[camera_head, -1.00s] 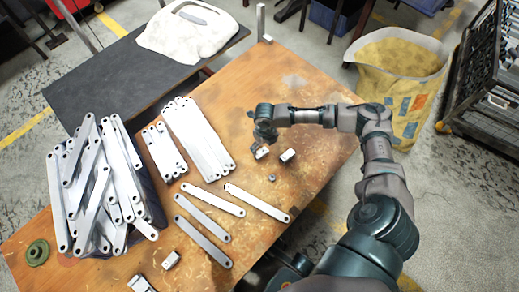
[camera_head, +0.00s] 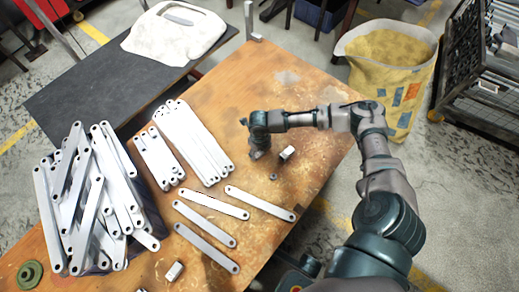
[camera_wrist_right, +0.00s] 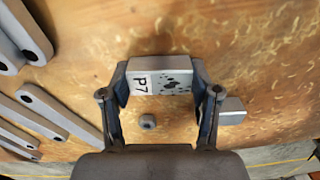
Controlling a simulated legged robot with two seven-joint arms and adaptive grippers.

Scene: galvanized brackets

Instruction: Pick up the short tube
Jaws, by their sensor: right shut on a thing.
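My right gripper (camera_head: 256,153) is low over the wooden table, and it also shows in the right wrist view (camera_wrist_right: 159,77). Its two fingers are shut on a short tube (camera_wrist_right: 160,70), a silver block-like piece with a white "P7" label and dark specks. In the head view the gripper mostly hides this tube. Whether it touches the table is hard to tell. A second short tube (camera_head: 287,153) lies just right of the gripper, and also shows beside the right finger in the wrist view (camera_wrist_right: 233,111). My left gripper is not in view.
A small nut-like piece (camera_head: 273,177) lies near the gripper. Long flat bars (camera_head: 206,223) and stacked bars (camera_head: 190,140) lie to the left, beside a heaped container of bars (camera_head: 90,205). Another short tube (camera_head: 174,271) is near the front edge. A yellow bag (camera_head: 393,65) stands beyond the table.

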